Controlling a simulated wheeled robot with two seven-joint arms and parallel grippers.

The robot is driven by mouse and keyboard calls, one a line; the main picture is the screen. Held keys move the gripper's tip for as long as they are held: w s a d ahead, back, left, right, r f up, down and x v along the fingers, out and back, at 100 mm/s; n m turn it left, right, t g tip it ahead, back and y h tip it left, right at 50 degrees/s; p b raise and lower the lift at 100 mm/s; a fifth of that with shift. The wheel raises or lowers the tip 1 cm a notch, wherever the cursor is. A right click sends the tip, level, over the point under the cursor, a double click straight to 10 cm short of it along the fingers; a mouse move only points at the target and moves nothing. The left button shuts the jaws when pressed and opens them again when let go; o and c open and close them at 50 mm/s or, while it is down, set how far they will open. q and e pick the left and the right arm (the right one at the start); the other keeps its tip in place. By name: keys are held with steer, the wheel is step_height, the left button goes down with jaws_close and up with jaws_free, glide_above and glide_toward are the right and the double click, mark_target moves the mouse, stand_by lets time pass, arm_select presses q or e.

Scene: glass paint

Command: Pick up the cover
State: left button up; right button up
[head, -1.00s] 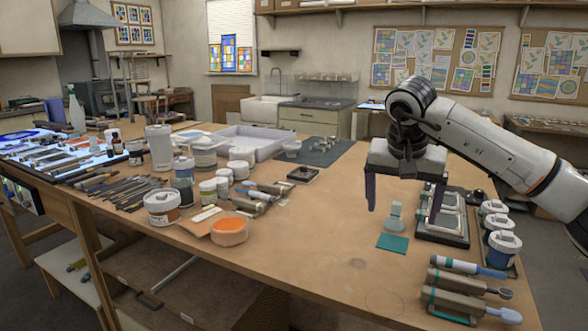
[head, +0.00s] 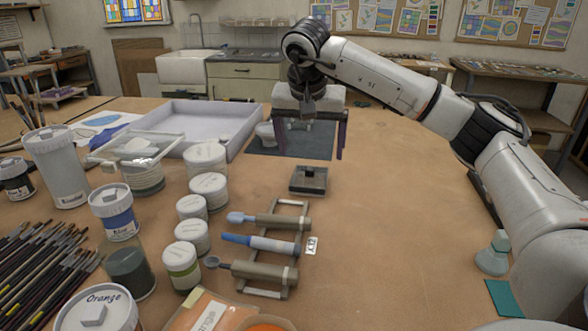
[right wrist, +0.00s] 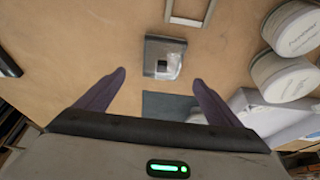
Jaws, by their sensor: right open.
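The cover looks like a small dark square lid with a raised knob (head: 309,180), lying on the wooden table right of the white jars. It also shows in the right wrist view (right wrist: 165,70), just beyond the fingertips, with a pale shiny patch on its side. My right gripper (head: 310,152) is open, purple fingers pointing down, above and slightly behind the cover. In the right wrist view the gripper (right wrist: 159,77) has the cover roughly centred between its fingers, with nothing held. My left gripper is not in view.
A rack with several tools (head: 268,246) lies in front of the cover. White-lidded jars (head: 208,190) stand to its left. A lilac tray (head: 205,125) and a dark mat (head: 290,148) lie behind. The table right of the cover is clear up to a teal-based stamp (head: 493,255).

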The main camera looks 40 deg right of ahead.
mark_target(310, 170)
steer(key=shift+s+d+f, duration=0.1)
steer(key=shift+d+f, duration=0.1)
steer(key=shift+f, duration=0.4)
steer(key=shift+d+f, duration=0.2)
steer(key=shift+f, duration=0.35)
steer(key=shift+w+a+p+x, duration=0.15)
steer(key=shift+x, duration=1.4)
steer(key=shift+w+a+p+x, duration=0.15)
steer(key=shift+x, duration=1.35)
steer(key=shift+r, duration=0.1)
steer(key=c, duration=1.2)
